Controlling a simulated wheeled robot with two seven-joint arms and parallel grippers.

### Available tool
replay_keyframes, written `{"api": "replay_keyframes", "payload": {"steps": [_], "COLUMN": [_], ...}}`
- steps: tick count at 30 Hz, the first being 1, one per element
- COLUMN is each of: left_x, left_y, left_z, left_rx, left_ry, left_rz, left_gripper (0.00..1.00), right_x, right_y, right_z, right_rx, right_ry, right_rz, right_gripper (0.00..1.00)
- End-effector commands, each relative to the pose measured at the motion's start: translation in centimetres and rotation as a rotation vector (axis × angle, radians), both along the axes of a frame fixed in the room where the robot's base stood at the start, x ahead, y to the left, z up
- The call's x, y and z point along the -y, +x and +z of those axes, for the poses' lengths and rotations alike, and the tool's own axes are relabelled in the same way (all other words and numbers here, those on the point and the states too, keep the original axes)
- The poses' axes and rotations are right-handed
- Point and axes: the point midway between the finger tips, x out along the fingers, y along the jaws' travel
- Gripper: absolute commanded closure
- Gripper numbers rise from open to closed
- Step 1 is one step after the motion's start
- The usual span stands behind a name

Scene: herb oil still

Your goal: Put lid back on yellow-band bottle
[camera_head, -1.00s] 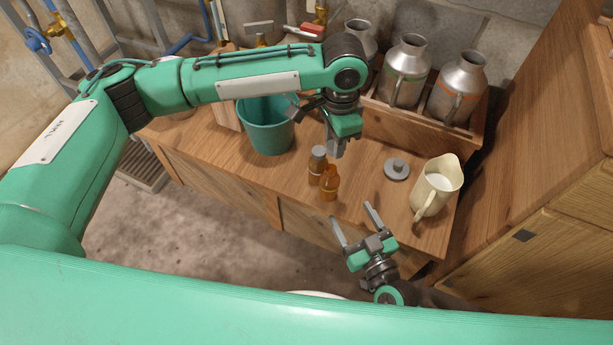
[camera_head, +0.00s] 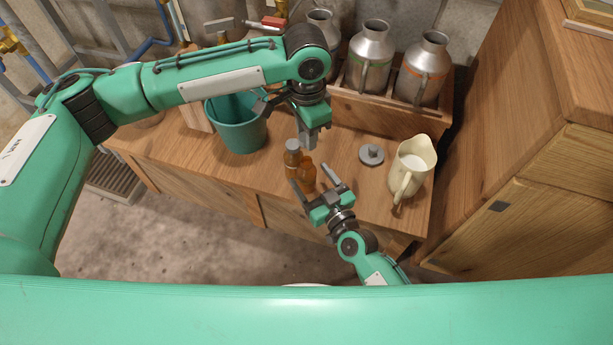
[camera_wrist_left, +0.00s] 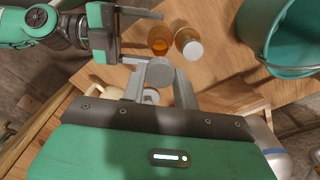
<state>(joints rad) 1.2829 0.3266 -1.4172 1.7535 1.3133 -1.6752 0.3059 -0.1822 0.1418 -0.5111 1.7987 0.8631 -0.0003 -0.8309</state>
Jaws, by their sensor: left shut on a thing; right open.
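Two amber bottles stand close together on the wooden counter. The rear one (camera_head: 292,158) wears a grey cap; the front one (camera_head: 307,177) looks uncapped. In the left wrist view the uncapped bottle (camera_wrist_left: 160,40) stands beside the capped one (camera_wrist_left: 191,46). I cannot make out a yellow band on either. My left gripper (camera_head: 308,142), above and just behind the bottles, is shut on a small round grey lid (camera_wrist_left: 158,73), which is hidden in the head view. My right gripper (camera_head: 315,183) is open, its fingertips reaching toward either side of the uncapped bottle; contact cannot be told.
A cream jug (camera_head: 408,172) and a grey knobbed disc (camera_head: 371,154) stand to the right. A teal bucket (camera_head: 238,130) is at the left. Metal cans (camera_head: 370,55) stand in a wooden crate (camera_head: 385,110) behind. The counter's front edge is close to the bottles.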

Motion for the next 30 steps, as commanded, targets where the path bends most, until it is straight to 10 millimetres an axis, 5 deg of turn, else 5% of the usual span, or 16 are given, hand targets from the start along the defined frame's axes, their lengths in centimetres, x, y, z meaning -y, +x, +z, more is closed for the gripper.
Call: {"api": "replay_keyframes", "payload": {"steps": [6, 18, 28, 30], "left_x": [0.0, 0.0, 0.0, 0.0], "left_y": [0.0, 0.0, 0.0, 0.0], "left_z": [0.0, 0.0, 0.0, 0.0], "left_rx": [0.0, 0.0, 0.0, 0.0], "left_ry": [0.0, 0.0, 0.0, 0.0], "left_rz": [0.0, 0.0, 0.0, 0.0], "left_gripper": [0.91, 0.91, 0.91, 0.91], "right_x": [-1.2, -1.5, -1.5, -1.5], "right_y": [2.1, 2.5, 2.5, 2.5], "right_z": [0.0, 0.0, 0.0, 0.0], "right_rx": [0.0, -0.001, -0.001, -0.001], "right_ry": [0.0, -0.001, -0.001, -0.001], "right_rz": [-0.001, 0.0, 0.0, 0.0], "right_gripper": [0.28, 0.28, 0.93, 0.95]}}
